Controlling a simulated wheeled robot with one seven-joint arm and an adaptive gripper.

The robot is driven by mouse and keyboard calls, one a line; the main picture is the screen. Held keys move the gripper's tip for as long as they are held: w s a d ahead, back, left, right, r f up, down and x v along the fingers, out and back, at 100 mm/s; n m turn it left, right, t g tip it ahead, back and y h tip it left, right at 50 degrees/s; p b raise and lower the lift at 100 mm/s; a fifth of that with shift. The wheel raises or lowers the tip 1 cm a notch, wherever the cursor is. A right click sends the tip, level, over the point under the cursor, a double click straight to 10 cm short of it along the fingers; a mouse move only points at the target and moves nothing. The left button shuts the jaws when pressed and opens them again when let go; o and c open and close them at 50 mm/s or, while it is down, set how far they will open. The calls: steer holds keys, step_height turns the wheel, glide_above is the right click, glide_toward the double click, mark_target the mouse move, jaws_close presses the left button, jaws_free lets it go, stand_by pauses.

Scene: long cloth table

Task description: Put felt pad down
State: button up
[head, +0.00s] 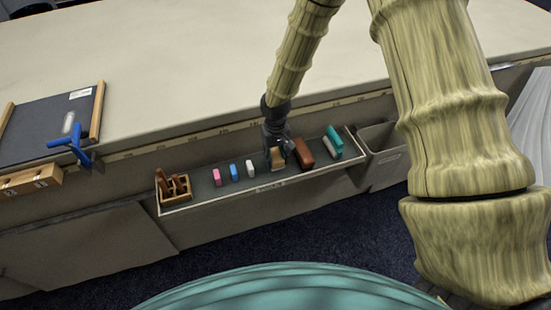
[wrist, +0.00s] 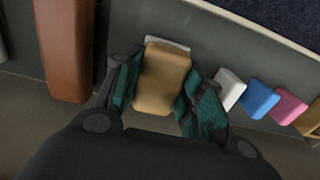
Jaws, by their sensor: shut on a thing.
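The felt pad (wrist: 162,78) is a tan block with a pale layer along its far edge. My gripper (wrist: 155,88) is shut on it, with one finger on each side, in the wrist view. In the head view my gripper (head: 277,152) is over the grey shelf tray (head: 204,193) on the table's front, and the tan pad (head: 277,158) shows between the fingers. I cannot tell whether the pad touches the tray floor.
In the tray, a brown block (head: 304,153) and a teal block (head: 332,143) are right of my gripper. White (head: 250,168), blue (head: 234,172) and pink (head: 217,177) pieces are to its left, beyond them a wooden holder (head: 180,187). A grey bin (head: 383,150) hangs at right.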

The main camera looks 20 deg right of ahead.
mark_target(276, 154)
steer(key=shift+f, duration=0.85)
steer(key=shift+f, duration=0.1)
steer(key=o, duration=1)
step_height(276, 154, up, 12)
steer(key=shift+r+b, duration=0.15)
steer(key=shift+b, duration=0.5)
